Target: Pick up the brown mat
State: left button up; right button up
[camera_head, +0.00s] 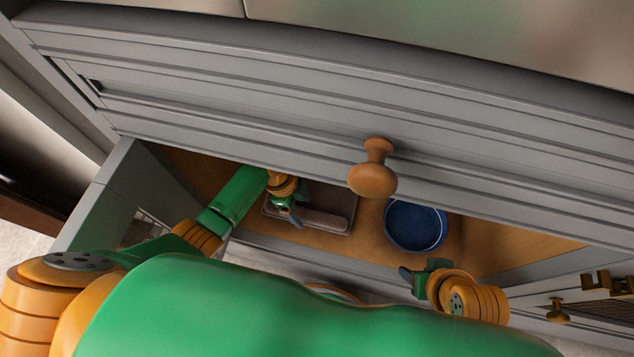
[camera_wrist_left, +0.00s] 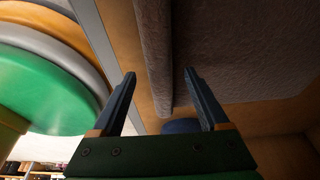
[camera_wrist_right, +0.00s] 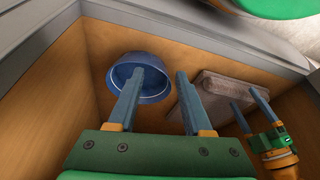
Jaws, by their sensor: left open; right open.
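The brown mat (camera_head: 328,200) lies on the wooden floor of the open grey compartment, with a thick raised edge along its near side. In the left wrist view the mat (camera_wrist_left: 255,55) fills the upper right. My left gripper (camera_head: 292,217) is open at the left part of the mat; in its wrist view the fingers (camera_wrist_left: 158,75) point along the mat's thick edge, which shows between them. Contact cannot be told. My right gripper (camera_head: 412,278) is open and empty near the blue bowl. The mat (camera_wrist_right: 222,92) also shows in the right wrist view.
A blue bowl (camera_head: 415,228) stands on the wooden floor to the right of the mat. A grey front with a round wooden knob (camera_head: 373,168) hangs above the compartment. The floor right of the bowl is clear.

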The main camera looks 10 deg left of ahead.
pick_arm(q)
jog(key=shift+b+x, duration=0.5)
jog(key=shift+x, duration=0.55)
grip_shut()
pick_arm(e)
jog(key=w+a+r+t, duration=0.1)
jog(key=w+r+t, duration=0.1)
jog(key=w+t, duration=0.1)
jog(key=w+a+r+t+y, duration=0.1)
jog(key=w+r+t, duration=0.2)
jog(key=w, duration=0.3)
jog(key=shift+w+a, duration=0.3)
